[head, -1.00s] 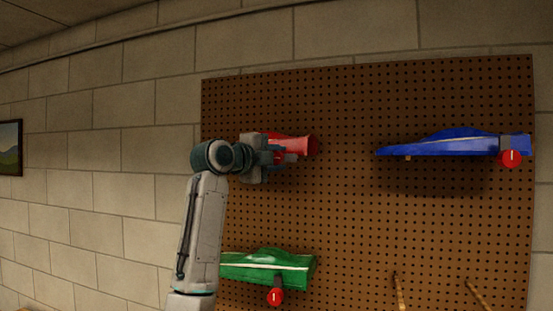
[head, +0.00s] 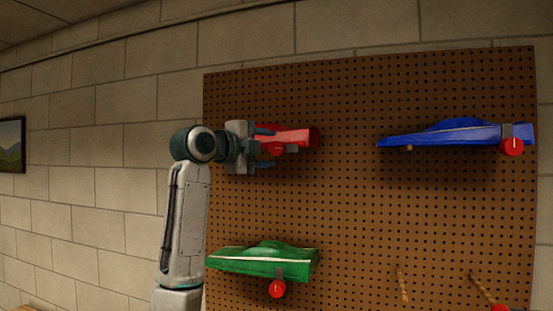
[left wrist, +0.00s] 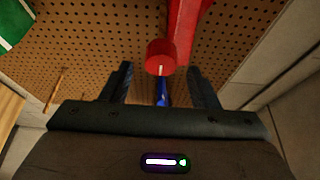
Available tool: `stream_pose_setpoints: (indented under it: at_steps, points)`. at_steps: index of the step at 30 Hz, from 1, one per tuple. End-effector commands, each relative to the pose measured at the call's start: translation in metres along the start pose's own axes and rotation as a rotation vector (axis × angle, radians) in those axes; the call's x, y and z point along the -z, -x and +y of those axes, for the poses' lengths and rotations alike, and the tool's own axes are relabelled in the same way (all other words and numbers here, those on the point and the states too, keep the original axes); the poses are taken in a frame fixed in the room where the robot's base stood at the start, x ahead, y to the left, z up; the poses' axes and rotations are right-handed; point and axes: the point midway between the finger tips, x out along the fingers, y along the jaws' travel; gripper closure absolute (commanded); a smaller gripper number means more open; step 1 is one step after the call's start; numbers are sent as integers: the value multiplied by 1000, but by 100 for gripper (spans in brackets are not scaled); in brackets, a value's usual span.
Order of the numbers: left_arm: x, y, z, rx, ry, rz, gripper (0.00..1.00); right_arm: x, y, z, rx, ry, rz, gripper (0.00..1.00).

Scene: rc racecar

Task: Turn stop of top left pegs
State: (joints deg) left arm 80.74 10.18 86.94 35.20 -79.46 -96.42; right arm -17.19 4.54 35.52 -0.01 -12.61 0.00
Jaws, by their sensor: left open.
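At the pegboard's top left, a red car (head: 300,136) rests on its support, its left part hidden by my gripper. Its round red stop knob (left wrist: 161,56) with a white mark shows in the left wrist view, and partly in the head view (head: 278,150). My left gripper (head: 267,147) is open, with one finger above the other and pointing right. In the left wrist view the knob sits just ahead of the two fingertips (left wrist: 160,73), roughly centred between them. I cannot tell whether they touch it. My right gripper is not in view.
A blue car (head: 455,135) with a red knob (head: 513,147) is at upper right. A green car (head: 265,262) with a red knob (head: 277,289) is below my gripper. Wooden pegs (head: 403,284) stick out at lower right. The pegboard's (head: 350,220) middle is clear.

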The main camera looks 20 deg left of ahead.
Motion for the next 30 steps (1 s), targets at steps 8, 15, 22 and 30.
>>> stream_pose_setpoints:
  at_steps: [8,15,22,30]
  points:
    - [0,49,3,1,-2,-2,45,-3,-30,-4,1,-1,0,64]
    - [0,60,1,-2,-1,0,45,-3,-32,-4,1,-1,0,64]
    - [0,60,1,-1,0,0,45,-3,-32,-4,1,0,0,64]
    - [-2,54,15,-18,21,-5,45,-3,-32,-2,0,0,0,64]
